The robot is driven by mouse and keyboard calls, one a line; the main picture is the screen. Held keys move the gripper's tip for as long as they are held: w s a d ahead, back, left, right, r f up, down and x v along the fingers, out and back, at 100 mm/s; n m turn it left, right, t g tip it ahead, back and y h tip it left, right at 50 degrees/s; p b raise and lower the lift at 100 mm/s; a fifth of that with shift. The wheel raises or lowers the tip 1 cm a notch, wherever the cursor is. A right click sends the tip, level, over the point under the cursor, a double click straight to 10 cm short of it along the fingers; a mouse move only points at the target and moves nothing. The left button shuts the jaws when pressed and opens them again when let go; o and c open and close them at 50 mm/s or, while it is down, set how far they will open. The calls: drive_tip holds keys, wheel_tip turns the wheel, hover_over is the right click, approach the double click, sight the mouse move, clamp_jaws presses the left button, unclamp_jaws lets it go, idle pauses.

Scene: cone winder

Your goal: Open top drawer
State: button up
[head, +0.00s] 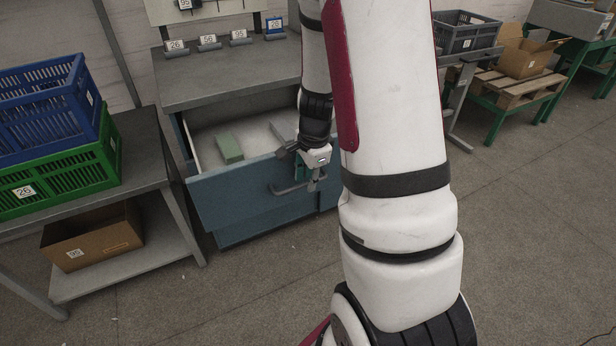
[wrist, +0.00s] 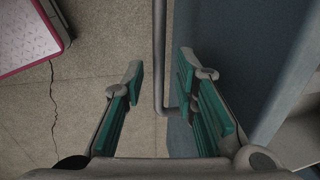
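The top drawer (head: 255,190) of the blue cabinet stands pulled out in the head view. Its pale inside shows, with a green block (head: 229,148) in it. The drawer's grey bar handle (head: 286,189) is on its front; my gripper (head: 314,178) is at the handle's right part. In the wrist view the handle (wrist: 160,60) runs between the two green-padded fingers of my gripper (wrist: 160,75), with gaps visible on both sides. The fingers are apart and look open. The blue drawer front (wrist: 225,45) is beside the right finger.
The grey cabinet top (head: 225,82) carries several numbered tags at its back. At left a shelf table (head: 145,150) holds blue (head: 40,110) and green crates (head: 65,180), with a cardboard box (head: 95,235) below. The floor (head: 210,300) before the drawer is clear.

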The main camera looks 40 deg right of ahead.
wheel_tip(320, 180, up, 12)
drive_tip(key=s, duration=0.2)
drive_tip(key=shift+a, duration=0.3)
idle(0.3)
drive_tip(key=shift+s+f, duration=0.1)
idle(0.3)
drive_tip(key=s+a+r+n+y, duration=0.1)
drive_tip(key=s+a+r+n, duration=0.35)
drive_tip(key=a, duration=0.25)
drive_tip(key=s+a+r+n+y, duration=0.1)
drive_tip(key=s+a+r+n, duration=0.25)
drive_tip(key=a+n, duration=0.3)
drive_tip(key=s+a+r+n+g+h, duration=0.1)
drive_tip(key=s+a+n, duration=0.35)
drive_tip(key=s, duration=0.25)
drive_tip(key=s+a+r+n, duration=0.1)
drive_tip(key=s+a+n, duration=0.2)
drive_tip(key=s+n, duration=0.25)
wheel_tip(320, 180, up, 17)
drive_tip(key=s+t+p, duration=0.1)
drive_tip(key=t+p, duration=0.2)
drive_tip(key=p, duration=1.2)
